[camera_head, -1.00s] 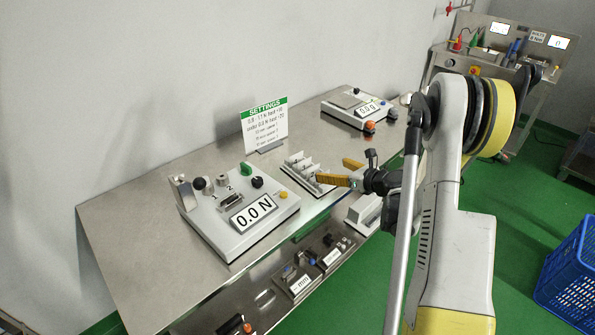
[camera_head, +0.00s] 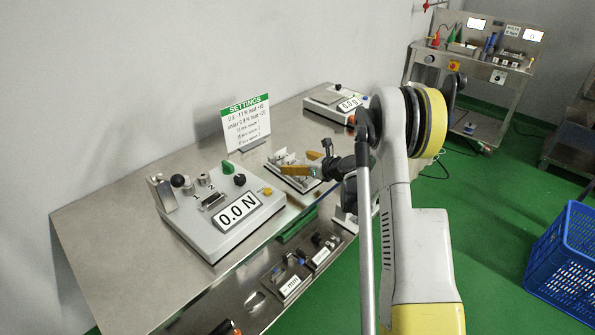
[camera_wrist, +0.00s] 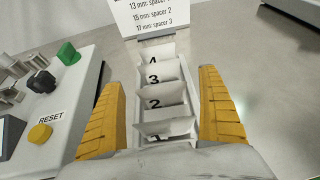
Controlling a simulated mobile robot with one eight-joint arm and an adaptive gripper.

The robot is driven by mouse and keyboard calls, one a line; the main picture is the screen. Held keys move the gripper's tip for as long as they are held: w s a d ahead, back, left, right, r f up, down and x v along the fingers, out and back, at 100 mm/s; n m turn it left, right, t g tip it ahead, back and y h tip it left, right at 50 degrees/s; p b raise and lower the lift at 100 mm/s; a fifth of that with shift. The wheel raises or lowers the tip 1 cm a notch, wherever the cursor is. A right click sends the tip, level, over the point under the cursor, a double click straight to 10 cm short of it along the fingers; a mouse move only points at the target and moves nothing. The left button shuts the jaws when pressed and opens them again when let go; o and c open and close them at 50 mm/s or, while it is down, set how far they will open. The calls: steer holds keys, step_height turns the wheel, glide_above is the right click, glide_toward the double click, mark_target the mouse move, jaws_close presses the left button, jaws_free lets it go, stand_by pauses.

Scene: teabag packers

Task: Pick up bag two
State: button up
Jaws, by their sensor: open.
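Several pale tea bags stand in a narrow white rack, seen in the wrist view with its rim (camera_wrist: 196,88), one behind another and marked 1 to 4. Bag two (camera_wrist: 172,98) is the second from the near end, behind bag one (camera_wrist: 172,127). My gripper (camera_wrist: 161,78) is open and empty, with one yellow finger on each side of the rack. In the head view my gripper (camera_head: 300,163) is over the rack (camera_head: 292,184), whose bags are too small to tell apart there.
The force tester (camera_head: 222,218) reading 0.0 N stands left of the rack. A settings sign (camera_head: 246,124) stands behind it, and a scale (camera_head: 335,102) is at the table's far end. Bare steel table (camera_head: 110,210) lies at the left. A blue crate (camera_head: 570,250) is on the floor.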

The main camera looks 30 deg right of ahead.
steer(key=c, duration=0.8)
steer(key=shift+r, duration=0.15)
